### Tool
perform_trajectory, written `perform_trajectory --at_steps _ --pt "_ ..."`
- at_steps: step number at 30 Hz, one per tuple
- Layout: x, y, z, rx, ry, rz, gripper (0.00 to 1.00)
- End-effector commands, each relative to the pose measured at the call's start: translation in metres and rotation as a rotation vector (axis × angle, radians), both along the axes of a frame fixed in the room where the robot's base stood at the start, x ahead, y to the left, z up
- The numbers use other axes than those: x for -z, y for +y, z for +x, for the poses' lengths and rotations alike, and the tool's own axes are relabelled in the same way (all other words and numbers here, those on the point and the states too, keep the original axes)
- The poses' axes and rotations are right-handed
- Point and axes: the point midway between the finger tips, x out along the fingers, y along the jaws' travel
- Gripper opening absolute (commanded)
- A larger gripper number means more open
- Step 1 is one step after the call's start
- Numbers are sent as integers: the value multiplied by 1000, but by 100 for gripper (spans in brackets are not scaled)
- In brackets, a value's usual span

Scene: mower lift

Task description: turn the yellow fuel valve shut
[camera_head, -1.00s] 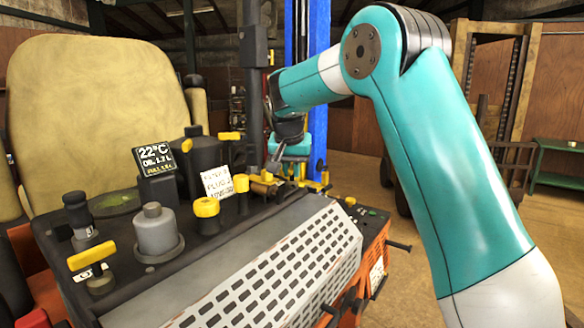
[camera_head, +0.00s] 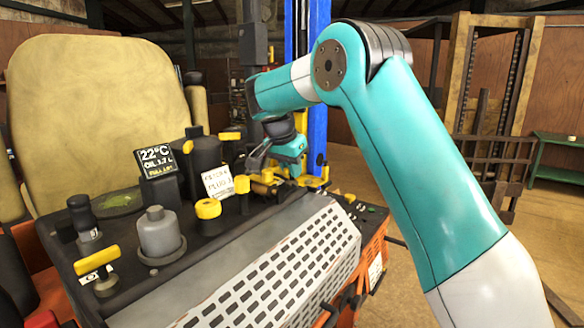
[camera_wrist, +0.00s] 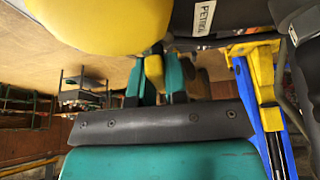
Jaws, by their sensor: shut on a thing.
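The yellow fuel valve handle (camera_wrist: 154,72) shows in the wrist view as a small yellow piece between my two fingers. My gripper (camera_wrist: 155,85) is shut on it. A label reading "PETROL" (camera_wrist: 203,15) is close by at the top. In the head view my gripper (camera_head: 277,168) is at the far right end of the machine's dark top panel, among brass-coloured and yellow fittings. Its fingers and the arm hide most of the valve there, so the handle's angle cannot be told.
A large yellow rounded part (camera_wrist: 100,20) is close beside my fingers. Yellow knobs (camera_head: 208,208), a white label card (camera_head: 217,181), a grey cylinder (camera_head: 159,232) and a display (camera_head: 155,160) stand on the panel. A blue post (camera_head: 318,90) rises behind.

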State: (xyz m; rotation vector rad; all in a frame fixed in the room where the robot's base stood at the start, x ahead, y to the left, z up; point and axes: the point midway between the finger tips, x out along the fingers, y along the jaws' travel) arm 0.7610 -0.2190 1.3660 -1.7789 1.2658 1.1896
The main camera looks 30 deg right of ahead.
Motion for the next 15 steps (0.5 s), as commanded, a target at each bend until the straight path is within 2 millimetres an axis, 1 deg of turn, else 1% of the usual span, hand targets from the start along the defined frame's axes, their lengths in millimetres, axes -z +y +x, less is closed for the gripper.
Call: perform_trajectory --at_steps 8,9,12,15 --pt "-2 -1 0 4 -5 0 0" --pt "-2 -1 1 4 -5 0 18" --pt "-2 -1 0 3 -5 0 39" --pt "-1 0 0 3 -4 0 39"
